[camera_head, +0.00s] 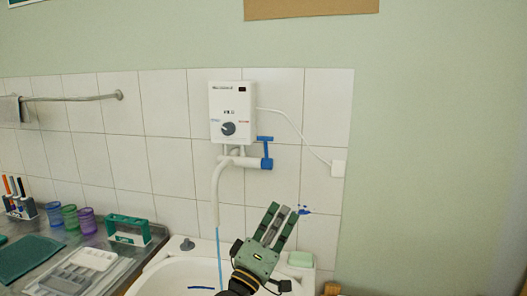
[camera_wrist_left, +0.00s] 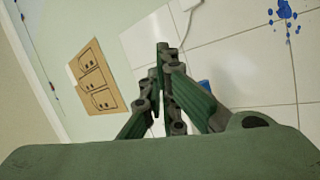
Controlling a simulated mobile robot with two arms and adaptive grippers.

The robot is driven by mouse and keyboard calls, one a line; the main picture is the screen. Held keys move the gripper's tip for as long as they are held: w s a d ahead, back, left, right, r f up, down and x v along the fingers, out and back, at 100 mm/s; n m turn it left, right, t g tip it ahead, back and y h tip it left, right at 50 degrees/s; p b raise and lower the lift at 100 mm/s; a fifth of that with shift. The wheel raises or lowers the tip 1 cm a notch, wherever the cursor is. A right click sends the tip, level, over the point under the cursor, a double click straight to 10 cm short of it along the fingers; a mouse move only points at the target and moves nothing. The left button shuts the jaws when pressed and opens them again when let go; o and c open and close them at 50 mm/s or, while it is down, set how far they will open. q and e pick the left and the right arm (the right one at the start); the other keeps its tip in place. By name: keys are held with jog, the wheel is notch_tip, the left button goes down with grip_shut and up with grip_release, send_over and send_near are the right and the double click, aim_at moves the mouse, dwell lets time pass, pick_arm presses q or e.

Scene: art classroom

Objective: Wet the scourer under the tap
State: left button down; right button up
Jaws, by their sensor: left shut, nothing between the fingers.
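The tap's white spout (camera_head: 216,195) hangs below a white water heater (camera_head: 231,112) on the tiled wall. Its blue handle (camera_head: 267,152) sits to the right. A thin blue stream of water (camera_head: 219,258) runs from the spout into the white basin (camera_head: 165,279). My left gripper (camera_head: 283,210) is raised over the basin's right side, right of the stream and below the handle. It is shut and empty; its closed fingers also show in the left wrist view (camera_wrist_left: 163,50). I cannot clearly identify the scourer. A pale green block (camera_head: 300,258) lies on the basin's right rim.
The counter at left holds several coloured cups (camera_head: 70,217), a brush rack (camera_head: 20,206), a green-framed holder (camera_head: 128,230), a white tray (camera_head: 84,271) and a dark green mat (camera_head: 27,257). A towel rail (camera_head: 75,98) is on the wall.

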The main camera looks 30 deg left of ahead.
pick_arm(q)
jog(key=w+a+r+n+y, duration=0.2)
jog(key=a+r+n+y, duration=0.3)
jog(key=a+n+y, duration=0.35)
pick_arm(e)
jog(key=shift+w+d+f, duration=0.1)
jog(key=shift+d+f, duration=0.05)
jog(key=shift+f, duration=0.2)
pick_arm(q)
send_near(265, 142)
jog(key=shift+g, duration=0.3)
jog(key=x, duration=0.5)
jog(key=shift+r, duration=0.3)
jog(key=shift+b+x, duration=0.3)
jog(key=shift+x, duration=0.6)
pick_arm(e)
jog(key=shift+f, duration=0.2)
pick_arm(q)
jog(key=shift+d, duration=0.1)
